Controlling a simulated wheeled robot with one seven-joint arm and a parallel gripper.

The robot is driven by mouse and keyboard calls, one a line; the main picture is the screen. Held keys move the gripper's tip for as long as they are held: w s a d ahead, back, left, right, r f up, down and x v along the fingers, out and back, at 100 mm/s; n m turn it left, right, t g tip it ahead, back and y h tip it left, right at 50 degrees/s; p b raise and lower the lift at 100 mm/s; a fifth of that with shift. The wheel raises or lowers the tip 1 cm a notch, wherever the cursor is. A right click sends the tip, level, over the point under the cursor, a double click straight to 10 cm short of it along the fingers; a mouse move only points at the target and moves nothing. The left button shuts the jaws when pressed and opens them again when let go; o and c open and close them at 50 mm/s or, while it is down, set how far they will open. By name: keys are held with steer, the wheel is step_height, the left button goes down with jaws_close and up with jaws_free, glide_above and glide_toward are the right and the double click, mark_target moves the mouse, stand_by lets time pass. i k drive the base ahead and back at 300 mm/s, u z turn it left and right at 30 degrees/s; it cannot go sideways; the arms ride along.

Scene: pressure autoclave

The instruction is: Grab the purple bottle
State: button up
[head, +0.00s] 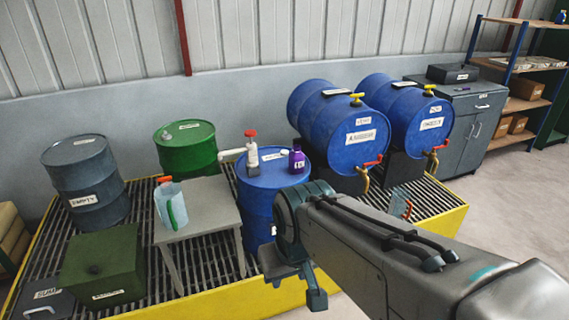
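The purple bottle (297,160) stands upright on top of the upright blue drum (262,203), near the right side of its lid. It is small and has a dark cap and a white label. A hand pump with a red top (251,150) stands on the same lid to its left. My gripper (292,285) is in front of and below the bottle, apart from it, at the lower middle of the picture. Its fingers point downward and look spread with nothing between them. My arm reaches in from the lower right and hides part of the drum's right side.
Two blue drums lie on their sides (345,125) behind to the right, with taps. A grey table (205,205) with a clear jug (170,204) stands left of the blue drum. Green and grey drums stand farther left. A yellow-edged grating (447,222) lies underneath. Floor at right is clear.

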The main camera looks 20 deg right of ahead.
mark_target(296, 158)
steer(key=z, duration=0.45)
steer(key=i, duration=0.95)
steer(key=z, duration=0.15)
